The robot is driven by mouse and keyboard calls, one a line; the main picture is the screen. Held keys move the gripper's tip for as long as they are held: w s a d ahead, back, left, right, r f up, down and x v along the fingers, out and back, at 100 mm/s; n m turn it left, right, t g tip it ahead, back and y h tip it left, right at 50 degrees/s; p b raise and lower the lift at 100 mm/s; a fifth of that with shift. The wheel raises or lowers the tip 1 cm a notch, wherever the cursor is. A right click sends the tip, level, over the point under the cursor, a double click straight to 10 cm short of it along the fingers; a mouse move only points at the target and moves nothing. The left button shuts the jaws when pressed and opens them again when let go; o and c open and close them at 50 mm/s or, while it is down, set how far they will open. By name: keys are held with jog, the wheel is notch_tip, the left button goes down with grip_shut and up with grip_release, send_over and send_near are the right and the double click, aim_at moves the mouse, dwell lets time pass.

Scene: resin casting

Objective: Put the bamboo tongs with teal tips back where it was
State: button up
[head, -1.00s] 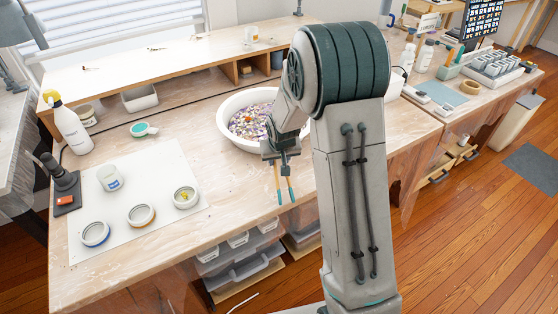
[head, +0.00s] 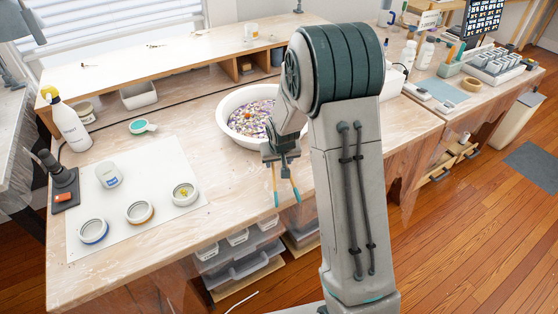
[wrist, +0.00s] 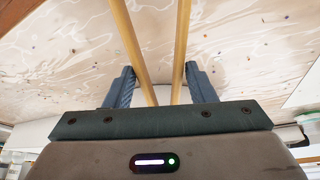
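The bamboo tongs (head: 275,180) hang from my gripper (head: 281,158) with their teal tips pointing down. They are in front of the white bowl, near the table's front edge. Their two legs are spread apart. In the wrist view, the pale tong legs (wrist: 133,55) run between the two blue fingers of my gripper (wrist: 160,70), and each leg lies against or very near a fingertip. The teal tips are outside the wrist view. I cannot tell whether the tips touch the tabletop.
A white bowl (head: 228,116) of colourful bits stands behind my gripper. A spray bottle (head: 70,125) stands further left. The wooden tabletop (head: 235,195) is bare left of the tongs.

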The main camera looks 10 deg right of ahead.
jog(key=shift+r, duration=0.1)
jog(key=p+v, duration=0.1)
jog(key=v, duration=1.2)
jog(key=s+r+g, duration=0.1)
jog(key=s+r, duration=0.2)
jog(key=s, duration=0.8)
jog(key=s+d+r, duration=0.1)
jog(key=s+r, duration=0.2)
jog(key=s, duration=0.9)
jog(key=shift+s+r+g, duration=0.3)
jog(key=shift+r+g, duration=0.1)
jog(key=shift+r, duration=0.1)
